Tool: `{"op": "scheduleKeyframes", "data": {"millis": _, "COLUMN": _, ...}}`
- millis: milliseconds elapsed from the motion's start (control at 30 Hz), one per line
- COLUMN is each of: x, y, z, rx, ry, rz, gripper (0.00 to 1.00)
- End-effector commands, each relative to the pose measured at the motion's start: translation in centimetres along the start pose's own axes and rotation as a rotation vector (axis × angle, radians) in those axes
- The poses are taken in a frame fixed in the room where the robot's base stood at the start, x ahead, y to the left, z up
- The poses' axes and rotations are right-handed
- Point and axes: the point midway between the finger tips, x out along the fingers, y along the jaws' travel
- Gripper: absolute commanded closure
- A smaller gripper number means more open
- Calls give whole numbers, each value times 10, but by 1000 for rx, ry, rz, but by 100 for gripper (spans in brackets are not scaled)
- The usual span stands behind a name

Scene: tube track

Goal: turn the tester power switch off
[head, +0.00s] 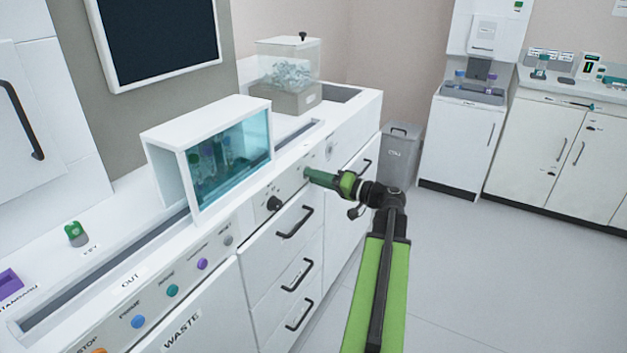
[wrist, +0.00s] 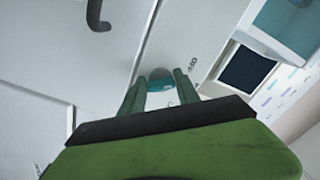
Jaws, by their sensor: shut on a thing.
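My gripper (head: 308,175) reaches the white front panel of the counter, right of a black knob (head: 274,203). In the wrist view its two green fingers (wrist: 160,82) stand on either side of a small teal-and-grey piece (wrist: 159,84) at the panel. The gripper is shut on this piece, which appears to be the tester power switch. The fingers hide most of it in the head view, and I cannot read its setting. Small dark lettering (wrist: 193,64) shows beside it in the wrist view.
A glass-fronted white box (head: 230,155) stands on the counter above the panel. Coloured buttons, including a purple one (head: 202,264), line the panel at left. Black drawer handles (head: 295,222) stick out below. A grey bin (head: 400,155) stands behind; the floor at right is clear.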

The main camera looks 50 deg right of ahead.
Motion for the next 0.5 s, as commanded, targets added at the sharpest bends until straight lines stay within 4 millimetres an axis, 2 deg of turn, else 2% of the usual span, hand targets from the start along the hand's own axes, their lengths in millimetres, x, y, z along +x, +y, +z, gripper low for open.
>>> {"op": "scheduleKeyframes", "data": {"millis": 200, "x": -1, "y": 1, "z": -1, "rx": -109, "ry": 2, "rz": 1, "gripper": 100}}
{"op": "scheduleKeyframes", "data": {"millis": 500, "x": 0, "y": 1, "z": -1, "rx": -173, "ry": 4, "rz": 0, "gripper": 100}}
